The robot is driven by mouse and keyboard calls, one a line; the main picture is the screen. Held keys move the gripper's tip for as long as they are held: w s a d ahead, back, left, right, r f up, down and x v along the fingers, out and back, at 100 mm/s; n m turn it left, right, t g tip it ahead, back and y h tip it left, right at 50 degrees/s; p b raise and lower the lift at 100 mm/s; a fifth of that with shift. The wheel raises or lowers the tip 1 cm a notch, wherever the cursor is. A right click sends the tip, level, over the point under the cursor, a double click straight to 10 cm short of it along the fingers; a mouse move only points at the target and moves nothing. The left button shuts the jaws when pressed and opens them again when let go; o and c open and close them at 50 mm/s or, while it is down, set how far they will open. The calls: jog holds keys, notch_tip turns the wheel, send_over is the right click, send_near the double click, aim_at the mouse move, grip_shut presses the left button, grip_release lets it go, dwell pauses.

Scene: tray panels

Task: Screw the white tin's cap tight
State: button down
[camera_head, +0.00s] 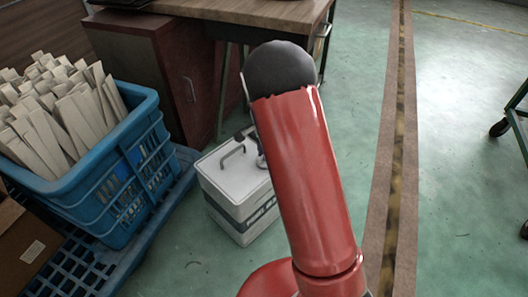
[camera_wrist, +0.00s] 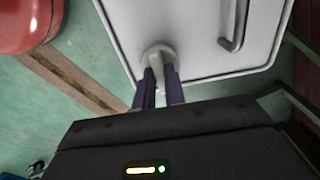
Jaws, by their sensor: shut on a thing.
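The white tin (camera_head: 226,183) stands on the green floor, left of my red arm in the head view. Its pale top, with a bar handle, also shows in the wrist view (camera_wrist: 195,45). The cap (camera_wrist: 158,53) is a pale round piece near the tin's edge in the wrist view. My gripper (camera_wrist: 160,75) reaches it with two dark fingers, shut on the cap. The fingertips cover part of the cap, so its thread and seating cannot be seen. In the head view my arm hides most of the gripper and the cap.
A blue crate (camera_head: 105,192) full of pale slats stands on a blue pallet (camera_head: 150,222) left of the tin. A desk (camera_head: 215,14) with a dark red cabinet (camera_head: 150,75) stands behind. Open floor lies to the right, crossed by a brown strip (camera_head: 393,130).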

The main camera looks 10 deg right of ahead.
jog(key=c, duration=1.5)
grip_release()
jog(key=shift+o, duration=0.2)
jog(key=shift+r+p, duration=0.35)
jog(key=shift+r, duration=3.55)
jog(key=shift+r, duration=0.1)
